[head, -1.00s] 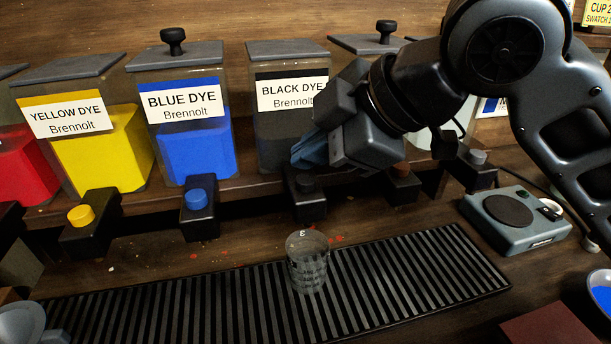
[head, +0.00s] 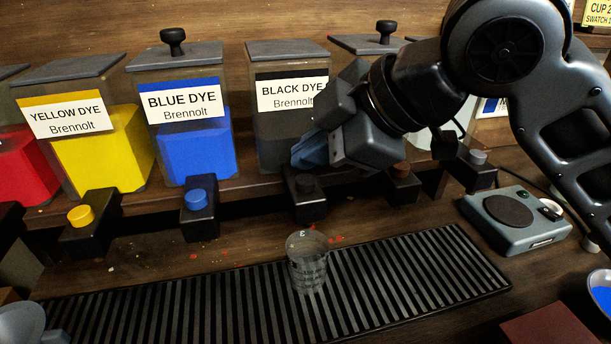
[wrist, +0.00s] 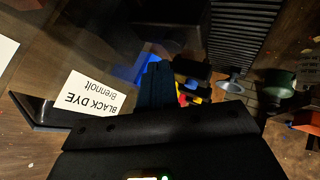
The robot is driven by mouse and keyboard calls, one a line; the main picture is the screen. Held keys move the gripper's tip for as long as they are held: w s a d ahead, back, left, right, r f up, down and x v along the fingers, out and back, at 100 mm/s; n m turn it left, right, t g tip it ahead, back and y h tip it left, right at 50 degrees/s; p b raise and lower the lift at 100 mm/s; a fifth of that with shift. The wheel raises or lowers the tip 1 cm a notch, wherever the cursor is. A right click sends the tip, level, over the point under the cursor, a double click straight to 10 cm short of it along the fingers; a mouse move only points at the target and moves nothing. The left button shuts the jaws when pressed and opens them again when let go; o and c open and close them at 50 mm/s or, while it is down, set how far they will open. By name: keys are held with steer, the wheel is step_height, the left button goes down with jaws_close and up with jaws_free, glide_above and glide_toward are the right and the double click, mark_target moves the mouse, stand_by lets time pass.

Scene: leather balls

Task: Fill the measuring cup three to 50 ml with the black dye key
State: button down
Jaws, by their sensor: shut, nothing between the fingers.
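The black dye container (head: 290,125) stands on the shelf; its label (wrist: 95,98) shows upside down in the wrist view. Its black key (head: 306,183) sits on a dark tap block below it. My gripper (head: 309,153) is shut and empty, its bluish fingertips just above and behind the key in the head view. I cannot tell whether they touch it. The wrist view shows the fingers (wrist: 155,85) from behind. The clear measuring cup three (head: 307,262), marked 3, stands upright on the ribbed drip mat below the tap. Its content level is too dim to read.
The blue dye container (head: 195,145) and yellow dye container (head: 105,150) stand to the left, with their keys in front. The ribbed mat (head: 420,275) is otherwise mostly clear. A scale (head: 515,220) stands at the right. A bowl of blue (head: 602,293) is at the right edge.

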mark_target(311, 182)
steer(key=shift+f, duration=0.2)
steer(key=shift+f+b, duration=0.25)
steer(key=shift+b, duration=0.1)
steer(key=shift+f+b, duration=0.35)
steer(key=shift+f, duration=0.15)
stand_by(0.9)
steer(key=shift+r, duration=0.1)
stand_by(1.5)
steer(key=shift+r+p, duration=0.75)
steer(key=shift+r, duration=0.1)
steer(key=shift+r+p, duration=1.95)
steer(key=shift+r, duration=0.55)
stand_by(0.4)
